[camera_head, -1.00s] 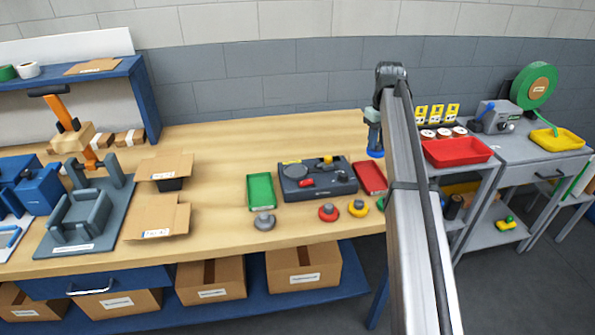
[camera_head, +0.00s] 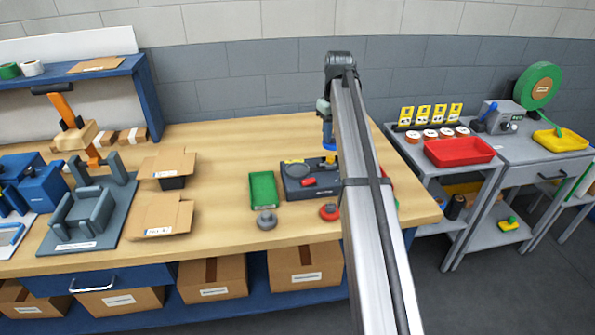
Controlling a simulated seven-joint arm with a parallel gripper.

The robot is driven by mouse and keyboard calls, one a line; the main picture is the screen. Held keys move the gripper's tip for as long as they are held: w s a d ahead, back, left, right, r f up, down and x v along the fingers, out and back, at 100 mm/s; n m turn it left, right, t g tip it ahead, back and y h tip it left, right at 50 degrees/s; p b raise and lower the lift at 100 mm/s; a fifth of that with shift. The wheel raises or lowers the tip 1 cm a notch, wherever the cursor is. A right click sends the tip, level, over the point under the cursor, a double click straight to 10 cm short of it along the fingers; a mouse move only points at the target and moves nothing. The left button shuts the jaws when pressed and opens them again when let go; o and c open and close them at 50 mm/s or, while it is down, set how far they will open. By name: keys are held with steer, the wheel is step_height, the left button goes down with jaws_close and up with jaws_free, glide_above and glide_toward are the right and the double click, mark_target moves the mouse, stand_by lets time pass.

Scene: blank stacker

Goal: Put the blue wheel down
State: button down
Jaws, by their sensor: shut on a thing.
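The blue wheel (camera_head: 329,144) is held in the air over the back right part of the wooden workbench. My gripper (camera_head: 326,122) points down and is shut on the wheel; its fingertips are small and partly hidden by my arm. My arm covers the right part of the device.
A green tray (camera_head: 263,189) lies left of the device. A grey knobbed wheel (camera_head: 266,221) and a red one (camera_head: 329,212) sit in front. Cardboard boxes (camera_head: 160,215) and a grey fixture (camera_head: 60,237) stand further left. A red tray (camera_head: 459,160) sits on the right-hand table.

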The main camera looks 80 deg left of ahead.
steer(key=s+r, duration=0.3)
steer(key=s, duration=0.8)
steer(key=m, duration=0.2)
glide_above(298, 170)
steer(key=shift+s+d+f, duration=0.1)
steer(key=shift+f, duration=4.85)
steer(key=shift+f, duration=0.3)
steer(key=c, duration=0.8)
jaws_free()
step_height(298, 170, up, 13)
steer(key=shift+f, duration=0.15)
